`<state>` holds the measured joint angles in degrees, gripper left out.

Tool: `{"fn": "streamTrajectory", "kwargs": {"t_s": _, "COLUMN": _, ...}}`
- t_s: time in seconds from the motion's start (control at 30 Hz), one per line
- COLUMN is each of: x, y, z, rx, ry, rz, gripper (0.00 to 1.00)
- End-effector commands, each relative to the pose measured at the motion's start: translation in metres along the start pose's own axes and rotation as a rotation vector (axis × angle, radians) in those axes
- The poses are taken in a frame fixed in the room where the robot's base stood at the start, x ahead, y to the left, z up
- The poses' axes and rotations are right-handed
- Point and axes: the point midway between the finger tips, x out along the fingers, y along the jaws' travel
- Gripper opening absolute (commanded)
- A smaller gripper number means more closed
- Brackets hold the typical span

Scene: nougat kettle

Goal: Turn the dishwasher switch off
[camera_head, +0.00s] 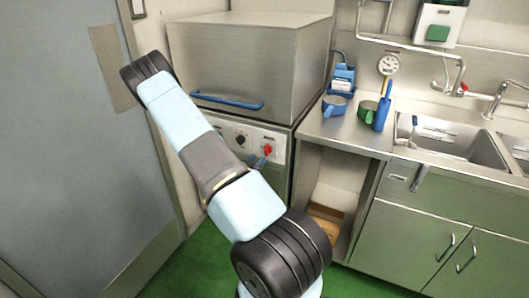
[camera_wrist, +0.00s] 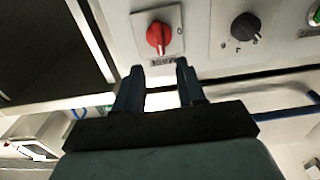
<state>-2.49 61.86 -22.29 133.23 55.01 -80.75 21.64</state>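The dishwasher (camera_head: 250,65) is a steel box with a blue handle bar on its front. The red rotary switch (camera_head: 268,149) is on the white control panel below it. In the wrist view the red switch (camera_wrist: 158,36) sits on a square light plate, its grip roughly upright in the picture, with an O mark to its right. My gripper (camera_wrist: 159,72) is open and empty. Its two fingers point at the switch, one toward each side, with their tips just below it and apart from it.
A black knob (camera_wrist: 245,27) and a green button (camera_wrist: 314,15) are on the same panel. A steel counter to the right holds a blue cup (camera_head: 334,105), a green cup (camera_head: 367,111) and a sink (camera_head: 450,140). A grey door (camera_head: 70,150) stands at the left.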

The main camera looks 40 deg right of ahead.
Motion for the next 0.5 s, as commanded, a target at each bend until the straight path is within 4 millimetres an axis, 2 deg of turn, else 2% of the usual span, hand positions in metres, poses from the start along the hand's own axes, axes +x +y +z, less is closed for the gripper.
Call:
{"fn": "streamTrajectory", "kwargs": {"t_s": 0.1, "x": 0.022, "y": 0.001, "z": 0.000, "rx": 0.001, "ry": 0.002, "rz": 0.003, "gripper": 0.39}}
{"fn": "streamTrajectory", "kwargs": {"t_s": 0.3, "x": 0.055, "y": 0.001, "z": 0.000, "rx": 0.001, "ry": 0.000, "rz": 0.002, "gripper": 0.39}}
{"fn": "streamTrajectory", "kwargs": {"t_s": 0.5, "x": 0.076, "y": 0.000, "z": 0.000, "rx": 0.000, "ry": 0.000, "rz": 0.001, "gripper": 0.39}}
